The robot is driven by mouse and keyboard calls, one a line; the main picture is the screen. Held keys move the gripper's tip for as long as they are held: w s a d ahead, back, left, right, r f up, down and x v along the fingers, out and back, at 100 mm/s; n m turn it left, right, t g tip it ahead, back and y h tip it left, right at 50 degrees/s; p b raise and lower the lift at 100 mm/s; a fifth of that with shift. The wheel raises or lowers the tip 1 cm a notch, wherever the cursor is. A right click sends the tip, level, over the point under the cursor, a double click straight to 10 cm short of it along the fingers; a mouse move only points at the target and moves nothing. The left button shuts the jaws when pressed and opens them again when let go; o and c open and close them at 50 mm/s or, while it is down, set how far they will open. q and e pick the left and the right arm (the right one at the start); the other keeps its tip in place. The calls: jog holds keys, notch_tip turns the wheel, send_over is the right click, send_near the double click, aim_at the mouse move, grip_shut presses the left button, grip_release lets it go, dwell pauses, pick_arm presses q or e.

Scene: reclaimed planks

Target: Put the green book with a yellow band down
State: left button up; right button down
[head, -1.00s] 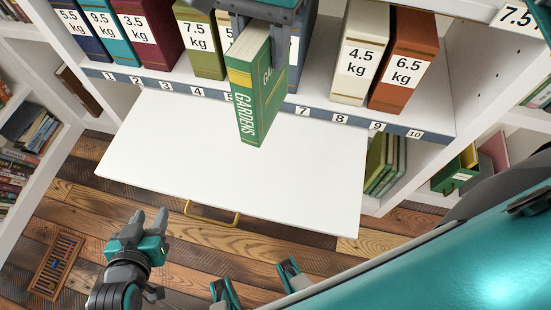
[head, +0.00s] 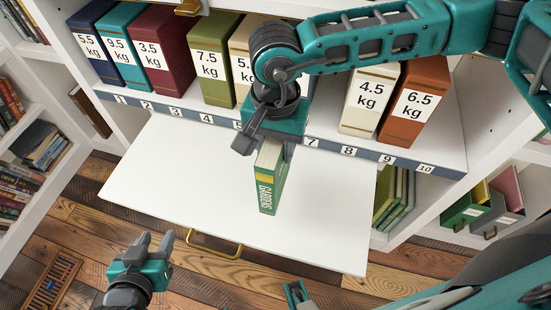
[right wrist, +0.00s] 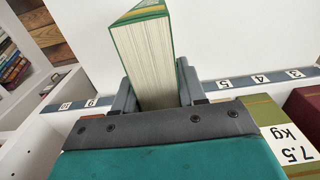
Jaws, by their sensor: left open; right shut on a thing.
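The green book with a yellow band (head: 270,184) is upright, its spine reading "GARDENS". My right gripper (head: 270,143) is shut on its upper end. In the head view the book is over the white pull-out board (head: 165,165); I cannot tell whether its lower end touches the board. In the right wrist view the book (right wrist: 150,55) sits between the two fingers, its page edges facing the camera. My left gripper (head: 155,245) is open and empty, low at the left in front of the board.
Behind the board, a numbered shelf (head: 190,113) holds weight-labelled books, among them a green 7.5 kg book (head: 212,60) and a brown 6.5 kg book (head: 415,100). The board is clear around the green book.

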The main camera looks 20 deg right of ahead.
pick_arm(q)
jog(key=shift+w+d, duration=0.1)
jog(key=shift+d, duration=0.05)
pick_arm(e)
notch_tip(320, 180, down, 4)
jog(key=shift+f, duration=0.2)
jog(key=shift+f+b, duration=0.25)
jog(key=shift+b, duration=0.2)
pick_arm(q)
jog(key=shift+d, duration=0.1)
pick_arm(e)
jog(key=c, duration=0.6)
grip_release()
jog(key=shift+c, duration=0.2)
pick_arm(q)
jog(key=shift+r, duration=0.15)
pick_arm(e)
jog(key=shift+r, duration=0.15)
notch_tip(320, 180, up, 12)
jog(key=shift+r+p, duration=0.1)
jog(key=shift+p, duration=0.55)
pick_arm(q)
jog(key=shift+a, duration=0.35)
